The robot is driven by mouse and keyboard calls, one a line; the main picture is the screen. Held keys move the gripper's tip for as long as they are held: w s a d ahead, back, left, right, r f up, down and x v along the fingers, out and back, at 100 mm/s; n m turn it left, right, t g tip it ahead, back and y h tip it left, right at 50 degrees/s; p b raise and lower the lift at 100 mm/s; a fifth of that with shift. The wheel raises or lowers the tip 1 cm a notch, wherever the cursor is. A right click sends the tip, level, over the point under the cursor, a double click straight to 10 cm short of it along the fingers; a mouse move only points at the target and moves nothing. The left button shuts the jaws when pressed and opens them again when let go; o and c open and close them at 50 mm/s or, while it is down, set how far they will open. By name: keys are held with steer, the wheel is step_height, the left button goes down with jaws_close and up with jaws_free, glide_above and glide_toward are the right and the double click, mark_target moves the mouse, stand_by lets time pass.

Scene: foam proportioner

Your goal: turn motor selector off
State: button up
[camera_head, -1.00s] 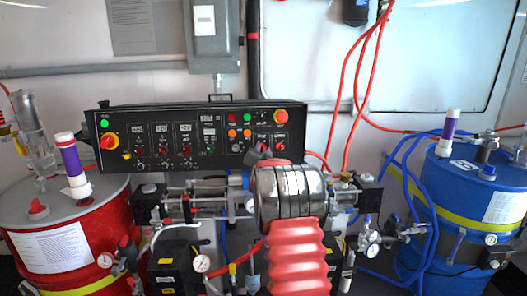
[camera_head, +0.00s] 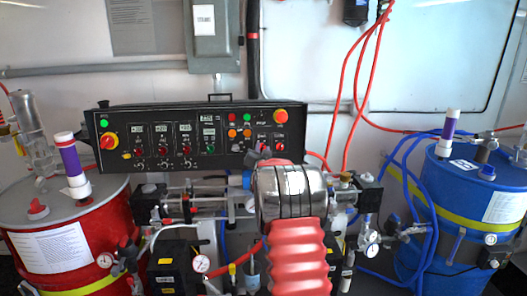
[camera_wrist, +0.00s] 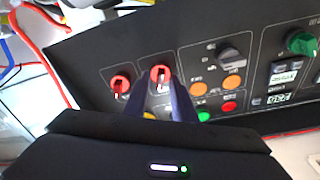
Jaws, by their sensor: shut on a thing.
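The black control panel (camera_head: 220,148) carries several knobs and buttons. In the wrist view it appears turned about upside down. Two red selector knobs sit side by side there: one is between my fingertips (camera_wrist: 160,74), the other is free to its left (camera_wrist: 120,84). My gripper (camera_wrist: 165,83) is shut on the first red selector knob, and its fingers partly cover that knob. A dark grey knob (camera_wrist: 230,58) is to the right. The labels are too small to read, so I cannot confirm which knob is the motor selector.
Orange buttons (camera_wrist: 198,89), a red button (camera_wrist: 229,107) and a green button (camera_wrist: 204,117) are close to the fingers. A green knob (camera_wrist: 303,43) is farther right. A red drum (camera_head: 95,265) stands left and a blue drum (camera_head: 465,215) right, with hoses and gauges around.

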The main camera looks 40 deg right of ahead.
steer(key=n+y, duration=0.1)
steer(key=n, duration=0.3)
steer(key=n+t+y, duration=0.1)
steer(key=n, duration=0.7)
steer(key=shift+s+d+f+n+y, duration=0.1)
steer(key=shift+s+f+n+y, duration=0.05)
steer(key=shift+f+n+y, duration=0.25)
steer(key=shift+t, duration=0.3)
steer(key=o, duration=0.7)
steer(key=shift+c, duration=0.2)
steer(key=shift+r, duration=0.15)
steer(key=shift+r, duration=0.1)
steer(key=shift+v, duration=0.75)
steer(key=v, duration=1.2)
